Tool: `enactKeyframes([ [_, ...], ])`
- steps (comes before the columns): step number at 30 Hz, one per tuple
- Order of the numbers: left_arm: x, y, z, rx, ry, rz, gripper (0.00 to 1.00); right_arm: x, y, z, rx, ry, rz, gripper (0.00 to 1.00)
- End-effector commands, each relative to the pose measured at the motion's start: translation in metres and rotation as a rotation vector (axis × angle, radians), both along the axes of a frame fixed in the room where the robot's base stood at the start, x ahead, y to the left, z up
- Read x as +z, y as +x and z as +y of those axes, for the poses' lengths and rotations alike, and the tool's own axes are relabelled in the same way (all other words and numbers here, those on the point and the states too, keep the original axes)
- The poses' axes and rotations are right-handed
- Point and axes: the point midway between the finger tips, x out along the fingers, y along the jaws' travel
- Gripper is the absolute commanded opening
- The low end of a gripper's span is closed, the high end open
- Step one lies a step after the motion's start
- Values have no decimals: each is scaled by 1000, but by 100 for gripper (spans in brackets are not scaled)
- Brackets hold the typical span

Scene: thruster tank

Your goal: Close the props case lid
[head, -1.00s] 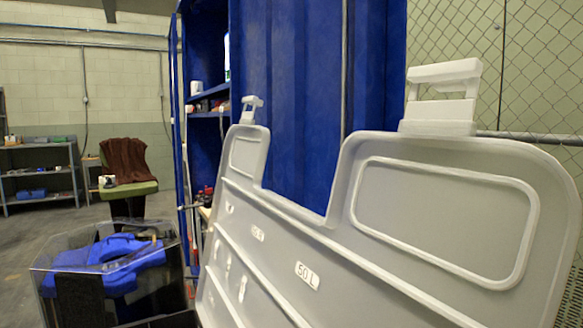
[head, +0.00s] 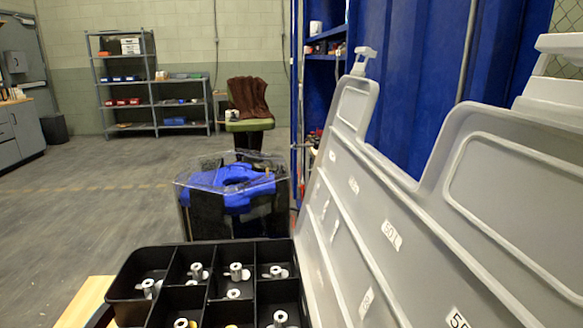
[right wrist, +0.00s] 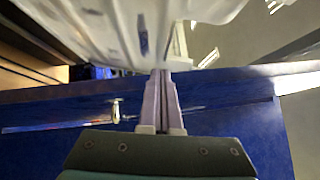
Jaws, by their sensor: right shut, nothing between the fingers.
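The props case (head: 130,280) is a black case with compartments at the bottom of the head view; several grey propellers sit in it. Its lid (head: 400,190) is a large pale grey panel with number labels. The lid stands raised and tilted on the right side of the case, so the case is open. A latch (head: 362,62) shows on its upper edge. In the right wrist view my right gripper (right wrist: 160,75) is shut and empty. Its tips are close to a pale translucent panel (right wrist: 110,30), which looks like the lid; I cannot tell if they touch. My left gripper is not in view.
A clear-topped tank (head: 230,200) with a blue object inside stands behind the case. The floor (head: 80,210) at left is clear.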

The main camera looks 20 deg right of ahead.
Motion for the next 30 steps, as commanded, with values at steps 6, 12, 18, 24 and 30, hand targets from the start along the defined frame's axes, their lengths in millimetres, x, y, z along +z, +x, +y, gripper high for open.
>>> enactKeyframes([
  [6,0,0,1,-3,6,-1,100,13,7,1,25,58,-20,0],
  [12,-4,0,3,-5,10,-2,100,20,37,19,25,59,-24,0],
  [18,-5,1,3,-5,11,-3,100,25,64,36,25,56,-22,0],
  [24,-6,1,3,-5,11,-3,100,28,79,44,24,54,-18,0],
  [30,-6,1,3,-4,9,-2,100,28,83,47,24,54,-16,0],
])
